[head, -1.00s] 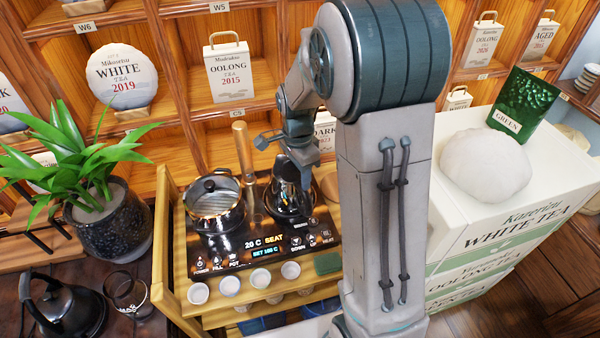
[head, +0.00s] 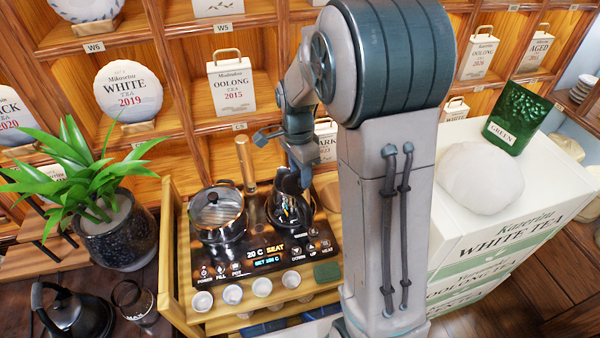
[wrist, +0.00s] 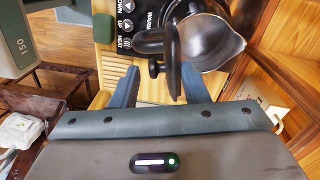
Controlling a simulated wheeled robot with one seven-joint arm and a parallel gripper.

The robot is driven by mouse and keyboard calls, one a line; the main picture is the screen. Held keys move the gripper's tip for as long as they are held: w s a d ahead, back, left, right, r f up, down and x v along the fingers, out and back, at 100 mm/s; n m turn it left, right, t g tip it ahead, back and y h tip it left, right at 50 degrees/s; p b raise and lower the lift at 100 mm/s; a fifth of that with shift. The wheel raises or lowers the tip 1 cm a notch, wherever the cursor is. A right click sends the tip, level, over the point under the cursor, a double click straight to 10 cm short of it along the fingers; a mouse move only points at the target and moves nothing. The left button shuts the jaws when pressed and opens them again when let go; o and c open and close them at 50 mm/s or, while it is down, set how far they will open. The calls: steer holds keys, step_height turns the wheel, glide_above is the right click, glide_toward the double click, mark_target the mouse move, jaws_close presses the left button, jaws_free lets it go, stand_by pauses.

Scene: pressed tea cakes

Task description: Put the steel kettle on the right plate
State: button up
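The steel kettle (head: 288,212) is upright at the right plate of the black cooktop (head: 240,254) in the head view. The plate is mostly hidden beneath it, and I cannot tell whether the base touches it. In the wrist view the kettle's shiny round body (wrist: 208,42) and black handle (wrist: 172,62) show. My gripper (wrist: 158,88) is open, with the handle between its fingers, close to the right finger and clear of the left. In the head view my gripper (head: 302,178) is just above the kettle, partly hidden by my arm.
A lidded glass-and-black pot (head: 218,214) stands on the left side of the cooktop. Several white cups (head: 232,294) line the front. A black kettle (head: 72,316), a glass pitcher (head: 133,300) and a potted plant (head: 115,235) are at left. White tea boxes (head: 520,225) stand at right.

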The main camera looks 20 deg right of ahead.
steer(key=shift+w+r+p, duration=0.1)
steer(key=shift+r+p, duration=1.7)
steer(key=shift+r, duration=1)
steer(key=s+r+n+t+b, duration=0.2)
steer(key=s+n+b, duration=0.1)
steer(key=s+n, duration=0.4)
steer(key=s+r+n+t+b, duration=0.1)
steer(key=s+n+t+b, duration=0.1)
steer(key=s+n, duration=0.6)
steer(key=s+b, duration=0.1)
steer(key=s, duration=0.3)
steer(key=shift+a+r+t, duration=0.25)
steer(key=shift+r+t, duration=0.05)
steer(key=shift+r, duration=0.1)
